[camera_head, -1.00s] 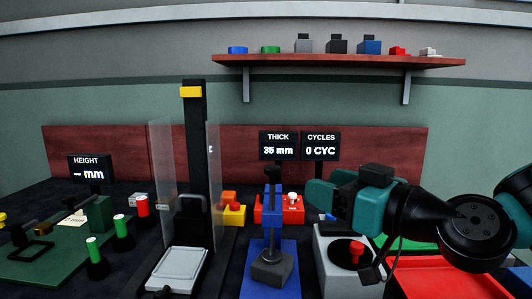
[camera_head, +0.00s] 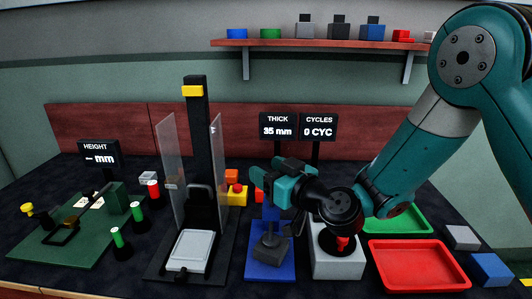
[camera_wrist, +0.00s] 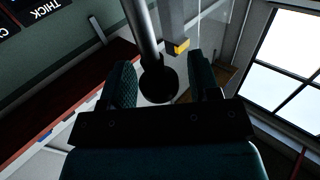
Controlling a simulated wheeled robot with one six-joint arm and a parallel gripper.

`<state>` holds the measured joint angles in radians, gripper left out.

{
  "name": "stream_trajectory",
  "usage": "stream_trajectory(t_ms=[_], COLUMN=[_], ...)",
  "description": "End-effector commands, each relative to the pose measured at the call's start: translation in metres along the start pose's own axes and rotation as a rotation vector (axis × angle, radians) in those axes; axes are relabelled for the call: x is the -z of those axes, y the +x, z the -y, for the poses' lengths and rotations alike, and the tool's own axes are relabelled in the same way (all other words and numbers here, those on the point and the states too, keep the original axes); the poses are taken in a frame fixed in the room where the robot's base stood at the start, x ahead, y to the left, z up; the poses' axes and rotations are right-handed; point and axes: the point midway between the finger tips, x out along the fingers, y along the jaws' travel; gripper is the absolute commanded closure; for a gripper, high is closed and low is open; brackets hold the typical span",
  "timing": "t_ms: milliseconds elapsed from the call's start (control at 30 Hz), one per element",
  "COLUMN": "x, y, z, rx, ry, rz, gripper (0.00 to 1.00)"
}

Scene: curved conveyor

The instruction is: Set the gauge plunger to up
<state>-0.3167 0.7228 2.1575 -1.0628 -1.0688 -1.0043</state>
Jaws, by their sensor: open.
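The thickness gauge has a blue base (camera_head: 258,270) and a dark block (camera_head: 267,252) standing on it. Its upper part is hidden behind my gripper in the head view. My gripper (camera_head: 266,184) is open at the gauge's upper part, with its arm reaching in from the right. In the wrist view, a grey rod (camera_wrist: 147,30) ends in a dark round knob (camera_wrist: 158,85) between my open fingers (camera_wrist: 165,75). Gaps show on both sides of the knob. I cannot tell whether the plunger is up or down. The THICK display (camera_head: 278,126) reads 35 mm.
A press with clear side panels (camera_head: 170,165) stands left of the gauge. A grey box with a red button (camera_head: 343,243) stands close on its right. Red (camera_head: 420,268) and green (camera_head: 405,219) trays lie farther right. A shelf (camera_head: 330,43) hangs above.

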Motion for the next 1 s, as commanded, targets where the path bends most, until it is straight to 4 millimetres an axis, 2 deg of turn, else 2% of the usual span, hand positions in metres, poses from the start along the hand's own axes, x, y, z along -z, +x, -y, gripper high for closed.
stream_trajectory(t_ms=[200, 467, 567, 733, 867, 1000], x=[0.000, -0.001, -0.001, -0.001, 0.005, 0.031], y=[0.009, 0.010, 0.010, 0.010, 0.010, 0.010], z=[0.001, 0.001, 0.001, 0.001, 0.001, 0.001], rx=[0.001, 0.001, 0.001, 0.001, 0.001, 0.002], ry=[0.000, -0.001, -0.001, 0.000, -0.001, -0.002], rz=[0.001, 0.000, 0.000, 0.000, -0.001, -0.003], gripper=[0.44, 0.44, 0.62, 1.00, 1.00, 1.00])
